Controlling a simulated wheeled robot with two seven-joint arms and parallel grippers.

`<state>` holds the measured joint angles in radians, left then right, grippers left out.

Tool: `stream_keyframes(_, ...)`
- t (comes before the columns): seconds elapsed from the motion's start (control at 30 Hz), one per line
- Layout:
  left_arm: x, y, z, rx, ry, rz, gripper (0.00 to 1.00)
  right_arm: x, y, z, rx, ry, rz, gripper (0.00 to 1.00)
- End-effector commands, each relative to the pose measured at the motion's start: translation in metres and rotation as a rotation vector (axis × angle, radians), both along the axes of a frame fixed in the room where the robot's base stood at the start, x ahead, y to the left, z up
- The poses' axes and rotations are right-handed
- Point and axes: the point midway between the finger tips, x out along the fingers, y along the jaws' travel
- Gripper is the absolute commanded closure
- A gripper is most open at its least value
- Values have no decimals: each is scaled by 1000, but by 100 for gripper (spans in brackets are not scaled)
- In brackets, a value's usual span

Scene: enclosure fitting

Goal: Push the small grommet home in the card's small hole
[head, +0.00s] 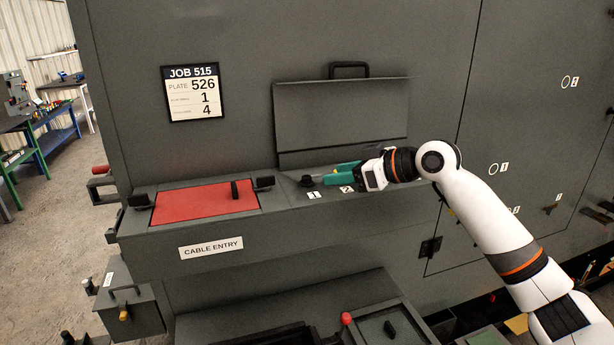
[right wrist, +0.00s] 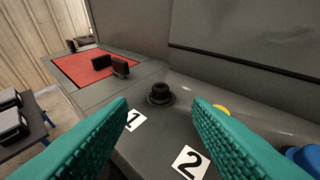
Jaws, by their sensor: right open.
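A job card (head: 191,93) on the grey wall reads JOB 515, PLATE 526, then 1 and 4 beside two lines too small to read. A black stepped round piece, seemingly the grommet (right wrist: 160,95), stands on the sloped ledge near label 1; it also shows in the head view (head: 306,181). I cannot tell whether it sits in a hole. My right gripper (head: 328,177) has teal fingers and is open. In the right wrist view its fingers (right wrist: 161,104) lie either side of the black piece, apart from it, with nothing between them. My left gripper is out of view.
A red plate (head: 190,206) with black knobs lies left on the ledge. Label 2 (right wrist: 190,162), a yellow piece (right wrist: 221,109) and a blue piece (right wrist: 303,158) are near the right finger. A raised grey lid (head: 340,115) stands behind. Numbered circles mark the wall at right.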

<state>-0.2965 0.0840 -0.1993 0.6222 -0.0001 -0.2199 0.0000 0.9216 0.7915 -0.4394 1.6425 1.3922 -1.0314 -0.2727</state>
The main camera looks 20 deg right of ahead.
Motion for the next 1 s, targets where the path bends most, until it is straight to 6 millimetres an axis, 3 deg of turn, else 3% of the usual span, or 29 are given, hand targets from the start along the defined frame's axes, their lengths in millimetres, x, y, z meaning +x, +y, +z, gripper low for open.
stream_keyframes(0.17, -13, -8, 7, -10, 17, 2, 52, 9, 9, -4, 0, 1, 1, 55)
stream_keyframes(0.4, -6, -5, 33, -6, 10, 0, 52, 33, 28, -11, 1, 3, 1, 55)
stream_keyframes(0.6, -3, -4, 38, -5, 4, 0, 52, 45, 38, -22, -1, 1, -1, 55)
stream_keyframes(0.8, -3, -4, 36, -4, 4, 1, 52, 45, 38, -24, -2, 0, -1, 55)
stream_keyframes(1.0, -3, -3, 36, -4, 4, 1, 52, 45, 38, -23, -1, 1, -1, 86)
